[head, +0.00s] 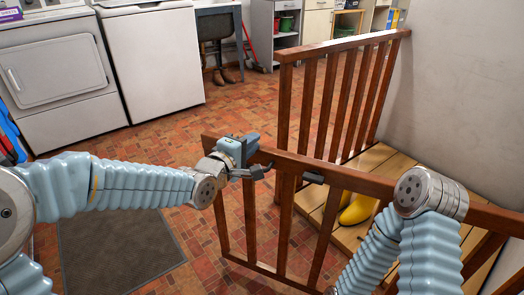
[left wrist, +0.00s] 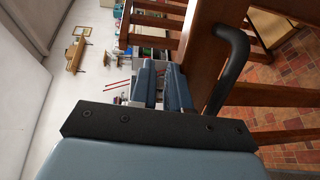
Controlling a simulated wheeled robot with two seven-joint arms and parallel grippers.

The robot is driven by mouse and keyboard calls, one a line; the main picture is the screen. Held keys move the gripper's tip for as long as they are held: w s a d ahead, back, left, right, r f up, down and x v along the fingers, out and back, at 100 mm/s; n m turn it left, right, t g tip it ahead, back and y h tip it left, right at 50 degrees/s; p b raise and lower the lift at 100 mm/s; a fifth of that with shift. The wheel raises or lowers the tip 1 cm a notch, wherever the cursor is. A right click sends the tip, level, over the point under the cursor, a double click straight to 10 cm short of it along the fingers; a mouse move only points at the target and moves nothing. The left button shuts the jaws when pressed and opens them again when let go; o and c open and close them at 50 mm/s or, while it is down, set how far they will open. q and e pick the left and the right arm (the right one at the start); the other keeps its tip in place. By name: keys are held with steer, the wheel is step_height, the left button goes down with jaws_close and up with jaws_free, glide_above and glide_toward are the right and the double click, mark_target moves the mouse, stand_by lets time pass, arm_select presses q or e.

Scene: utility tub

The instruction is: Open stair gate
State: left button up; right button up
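The brown wooden slatted gate (head: 283,232) stands across the front. Its left end is nearer to me than the post (head: 281,110) of the rear railing, and it looks apart from that post. My left gripper (head: 240,150) is at the gate's upper left corner, by the top rail. A dark bar handle also shows in the left wrist view (left wrist: 236,68), just right of the fingers and not between them. The left fingers (left wrist: 160,85) have a narrow gap with nothing visible in it. My right arm is at the lower right; its gripper is out of view.
Behind the gate is a wooden platform (head: 372,160) with a yellow boot (head: 358,210). A grey mat (head: 118,250) lies on the tiled floor at left. White appliances (head: 152,60) stand at the back left. The tiled floor between them and the gate is clear.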

arm_select(q)
steer(key=b+v, duration=0.1)
steer(key=v, duration=0.9)
steer(key=shift+r, duration=0.3)
steer(key=shift+b, duration=0.45)
